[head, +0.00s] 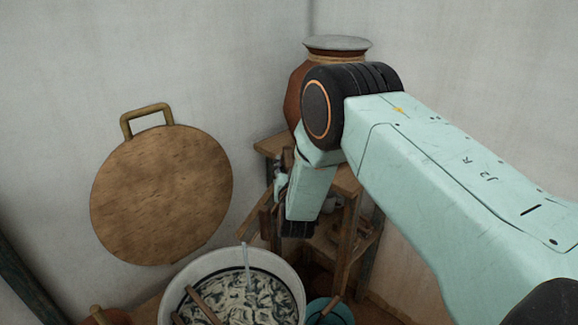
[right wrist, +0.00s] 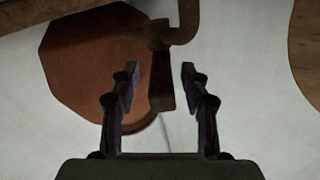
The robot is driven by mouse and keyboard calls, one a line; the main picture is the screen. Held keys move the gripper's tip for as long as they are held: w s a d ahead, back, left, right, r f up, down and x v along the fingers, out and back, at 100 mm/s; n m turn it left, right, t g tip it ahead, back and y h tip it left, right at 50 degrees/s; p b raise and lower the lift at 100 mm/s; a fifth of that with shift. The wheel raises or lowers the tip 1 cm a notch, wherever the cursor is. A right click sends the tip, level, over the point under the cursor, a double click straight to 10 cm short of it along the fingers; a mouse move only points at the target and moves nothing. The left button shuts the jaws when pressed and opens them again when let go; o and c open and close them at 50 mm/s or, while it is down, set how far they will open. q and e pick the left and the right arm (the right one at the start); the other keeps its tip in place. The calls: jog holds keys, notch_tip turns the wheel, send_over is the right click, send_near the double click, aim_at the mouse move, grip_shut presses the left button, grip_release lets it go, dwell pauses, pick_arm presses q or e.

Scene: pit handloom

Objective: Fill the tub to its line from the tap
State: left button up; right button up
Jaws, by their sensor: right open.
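The white tub (head: 288,268) stands at the bottom of the head view, with a dark line around its inside. It holds pale looped strands, dark liquid and a wooden stick. A thin pale vertical streak (head: 246,258) shows above the contents; it looks like a water stream. The clay pot (head: 294,88) stands behind my right arm. In the right wrist view, a brown tap (right wrist: 188,25) shows with a flat brown piece (right wrist: 161,82) hanging beside it. My right gripper (right wrist: 160,75) is open, its fingers either side of that piece. My left gripper is out of view.
A wooden stand (head: 348,180) with shelves is under the pot in the corner. A round wooden board (head: 160,195) with a handle is against the left wall. A teal bowl (head: 330,311) is right of the tub. My right arm hides part of the pot and stand.

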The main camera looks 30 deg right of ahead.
jog(key=shift+a, duration=0.2)
jog(key=c, duration=0.6)
grip_shut()
jog(key=shift+d, duration=0.1)
